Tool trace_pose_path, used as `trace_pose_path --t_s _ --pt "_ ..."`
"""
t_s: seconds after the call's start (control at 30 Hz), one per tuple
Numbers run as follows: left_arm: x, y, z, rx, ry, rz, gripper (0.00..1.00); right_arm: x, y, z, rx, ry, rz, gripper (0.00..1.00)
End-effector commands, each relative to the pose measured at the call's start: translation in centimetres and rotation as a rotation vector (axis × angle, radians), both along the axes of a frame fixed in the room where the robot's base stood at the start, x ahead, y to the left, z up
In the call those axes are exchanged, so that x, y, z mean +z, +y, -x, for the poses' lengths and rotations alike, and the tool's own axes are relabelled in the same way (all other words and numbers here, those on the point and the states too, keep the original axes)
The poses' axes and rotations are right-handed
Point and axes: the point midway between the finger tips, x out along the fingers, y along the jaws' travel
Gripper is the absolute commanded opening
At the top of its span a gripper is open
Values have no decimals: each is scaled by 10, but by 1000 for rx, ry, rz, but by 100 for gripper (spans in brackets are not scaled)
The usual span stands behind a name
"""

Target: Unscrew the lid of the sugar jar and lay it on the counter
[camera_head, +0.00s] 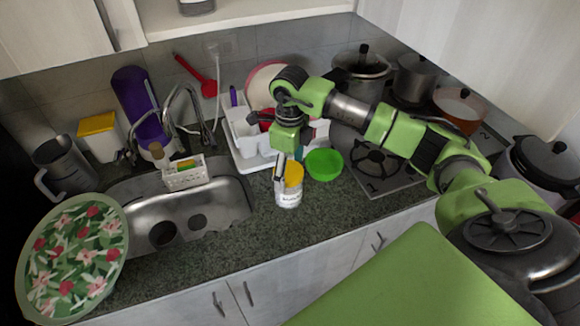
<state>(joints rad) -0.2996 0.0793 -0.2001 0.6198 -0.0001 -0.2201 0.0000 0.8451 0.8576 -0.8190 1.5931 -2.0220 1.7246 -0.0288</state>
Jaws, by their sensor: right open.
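A small white jar (289,199) with a label too small to read stands upright on the dark granite counter (260,248), right of the sink. Its yellow-orange lid (294,174) sits on top of it. My right arm reaches in from the right, and its right gripper (280,172) points down at the lid. The gripper is open. One grey finger shows at the lid's left edge; the other finger is not clearly visible. I cannot tell whether the finger touches the lid. My left gripper is out of view.
A green bowl (323,164) stands just right of the jar. A white dish rack (241,131) is behind, and the steel sink (223,201) is to the left. A stove (384,183) with pots is at right. The counter in front of the jar is clear.

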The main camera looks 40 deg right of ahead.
Motion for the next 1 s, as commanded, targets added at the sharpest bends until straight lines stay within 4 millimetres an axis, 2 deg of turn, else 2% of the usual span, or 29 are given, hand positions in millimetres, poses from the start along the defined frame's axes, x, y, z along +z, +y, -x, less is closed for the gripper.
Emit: trace_pose_path --t_s 0.37,0.53,0.6,0.63,0.7,0.87,1.0 --pt "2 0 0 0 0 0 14 -7 0 0 1 1 1 76" --pt "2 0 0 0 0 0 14 -7 0 0 1 1 1 35" --pt "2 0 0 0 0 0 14 -7 0 0 1 1 1 35" --pt "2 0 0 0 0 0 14 -7 0 0 0 1 1 52" --pt "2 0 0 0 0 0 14 -7 0 0 1 1 1 34" --pt "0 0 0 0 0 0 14 -7 0 0 12 1 1 33" --pt "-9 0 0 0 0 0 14 -9 -1 -1 103 -1 2 33"
